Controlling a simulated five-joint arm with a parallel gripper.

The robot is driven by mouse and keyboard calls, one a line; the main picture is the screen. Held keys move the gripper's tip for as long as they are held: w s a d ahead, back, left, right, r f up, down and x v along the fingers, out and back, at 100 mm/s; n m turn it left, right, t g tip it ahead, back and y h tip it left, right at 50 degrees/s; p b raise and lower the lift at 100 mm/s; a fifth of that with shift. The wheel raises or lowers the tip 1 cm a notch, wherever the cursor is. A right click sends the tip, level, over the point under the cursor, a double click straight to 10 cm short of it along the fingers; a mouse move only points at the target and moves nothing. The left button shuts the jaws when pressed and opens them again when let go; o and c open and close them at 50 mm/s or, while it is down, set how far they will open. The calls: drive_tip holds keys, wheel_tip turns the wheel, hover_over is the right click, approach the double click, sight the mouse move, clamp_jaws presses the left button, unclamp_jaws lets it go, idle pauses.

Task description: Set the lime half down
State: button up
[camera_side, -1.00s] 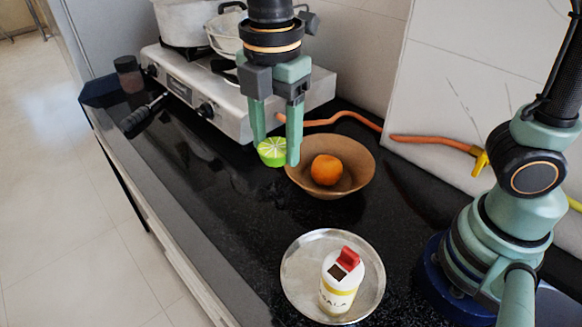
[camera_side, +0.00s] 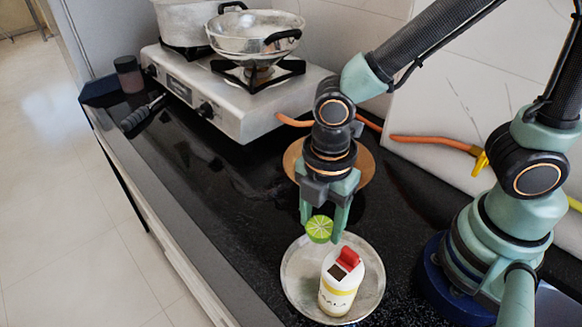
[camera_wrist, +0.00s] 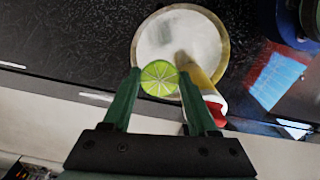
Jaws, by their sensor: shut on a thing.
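In the wrist view the lime half (camera_wrist: 159,78) sits between the two green fingertips of my gripper (camera_wrist: 158,84). In the side view it appears at the far rim of the round metal plate (camera_side: 297,283). The wrist view shows the plate (camera_wrist: 170,28) beyond the lime. I cannot tell whether the lime touches the plate.
A white shaker (camera_side: 340,290) with a red lid stands on the plate, close to my gripper. A stove (camera_side: 245,118) with pots stands at the back. The counter left of the plate is clear.

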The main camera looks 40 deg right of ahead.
sight(316, 262)
drive_tip(key=shift+f, duration=4.25)
drive_tip(key=shift+f, duration=0.15)
drive_tip(key=o, duration=1.3)
